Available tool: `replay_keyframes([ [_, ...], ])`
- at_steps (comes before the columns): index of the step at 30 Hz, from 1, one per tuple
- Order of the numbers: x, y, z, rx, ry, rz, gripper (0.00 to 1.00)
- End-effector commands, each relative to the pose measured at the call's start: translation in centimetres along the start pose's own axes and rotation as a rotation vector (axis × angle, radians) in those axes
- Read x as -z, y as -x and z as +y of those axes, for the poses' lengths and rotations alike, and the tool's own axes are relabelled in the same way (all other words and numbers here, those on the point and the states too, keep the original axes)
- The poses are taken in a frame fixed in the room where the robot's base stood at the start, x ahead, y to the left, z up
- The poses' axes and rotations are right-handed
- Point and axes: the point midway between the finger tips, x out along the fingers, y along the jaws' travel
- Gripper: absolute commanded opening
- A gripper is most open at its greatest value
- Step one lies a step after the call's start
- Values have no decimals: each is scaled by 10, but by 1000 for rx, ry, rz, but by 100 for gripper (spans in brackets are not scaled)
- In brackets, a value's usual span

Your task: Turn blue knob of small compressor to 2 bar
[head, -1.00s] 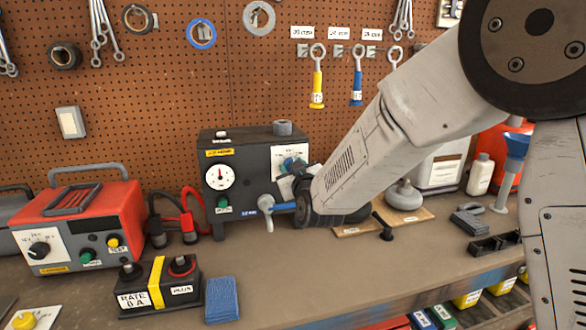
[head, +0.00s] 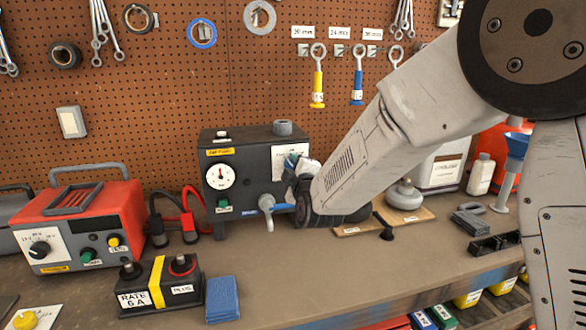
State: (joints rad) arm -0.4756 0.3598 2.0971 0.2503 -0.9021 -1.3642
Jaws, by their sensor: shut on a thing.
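The small compressor (head: 232,150) is a dark box on the bench against the pegboard. Its round white gauge (head: 219,176) has a red needle, but the bar figures are too small to read. A white scale panel (head: 285,150) is on the right of its front. My gripper (head: 292,172) reaches in from the right and is shut at this panel, on the blue knob, which is mostly hidden behind the fingers and wrist.
A red charger (head: 85,222) stands at the left with red and black clamps (head: 187,222) beside it. A battery (head: 160,287) and a blue cloth (head: 222,299) lie in front. A grey weight-like object (head: 404,195) stands right of my wrist. The front middle of the bench is clear.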

Motion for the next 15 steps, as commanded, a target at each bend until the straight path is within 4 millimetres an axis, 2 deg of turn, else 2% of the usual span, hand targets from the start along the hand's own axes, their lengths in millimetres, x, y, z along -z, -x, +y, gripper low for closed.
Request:
replay_keyframes([
  [7,0,0,-2,3,124,0,13],
  [15,0,0,-2,3,179,0,13],
])
